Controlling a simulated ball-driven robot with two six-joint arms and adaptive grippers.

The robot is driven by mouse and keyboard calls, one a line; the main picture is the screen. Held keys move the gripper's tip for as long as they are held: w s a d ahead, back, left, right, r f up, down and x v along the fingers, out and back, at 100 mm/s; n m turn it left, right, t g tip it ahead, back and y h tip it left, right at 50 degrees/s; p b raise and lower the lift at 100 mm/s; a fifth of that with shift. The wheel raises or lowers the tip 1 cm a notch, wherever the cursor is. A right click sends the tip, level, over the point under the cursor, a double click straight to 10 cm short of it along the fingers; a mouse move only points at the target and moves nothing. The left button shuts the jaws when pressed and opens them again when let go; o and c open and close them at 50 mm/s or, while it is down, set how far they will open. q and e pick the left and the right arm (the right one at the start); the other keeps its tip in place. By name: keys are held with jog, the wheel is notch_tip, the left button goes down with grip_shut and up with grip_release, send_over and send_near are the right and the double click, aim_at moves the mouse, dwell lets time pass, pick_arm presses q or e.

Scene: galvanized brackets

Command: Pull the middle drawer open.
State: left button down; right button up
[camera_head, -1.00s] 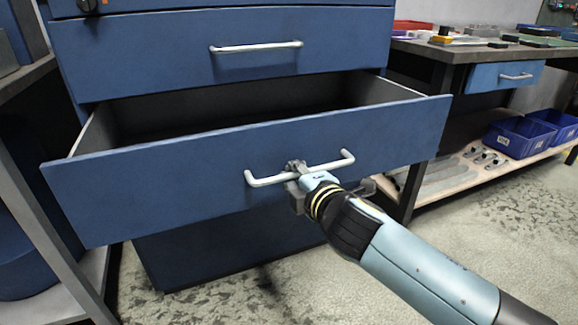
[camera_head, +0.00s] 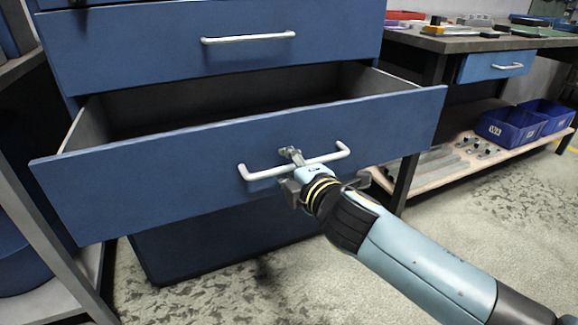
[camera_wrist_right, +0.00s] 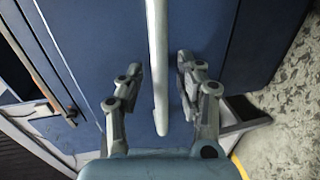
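The middle drawer (camera_head: 190,175) is a blue drawer that stands well out from its cabinet, its inside showing dark and empty where visible. Its pale bar handle (camera_head: 262,173) runs across the front and also shows upright in the right wrist view (camera_wrist_right: 157,95). My right gripper (camera_head: 297,170) is at the handle's middle. In the right wrist view its two fingers (camera_wrist_right: 157,68) stand on either side of the bar, with a visible gap on each side, so it is open around the handle. My left gripper is not in view.
A closed blue drawer with a pale handle (camera_head: 248,39) is above. A workbench (camera_head: 460,43) with items on top stands at right, with blue bins (camera_head: 510,127) on its low shelf. A dark-legged table is at left. Speckled floor (camera_head: 230,290) lies clear in front.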

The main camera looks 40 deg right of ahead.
jog(key=v, duration=1.2)
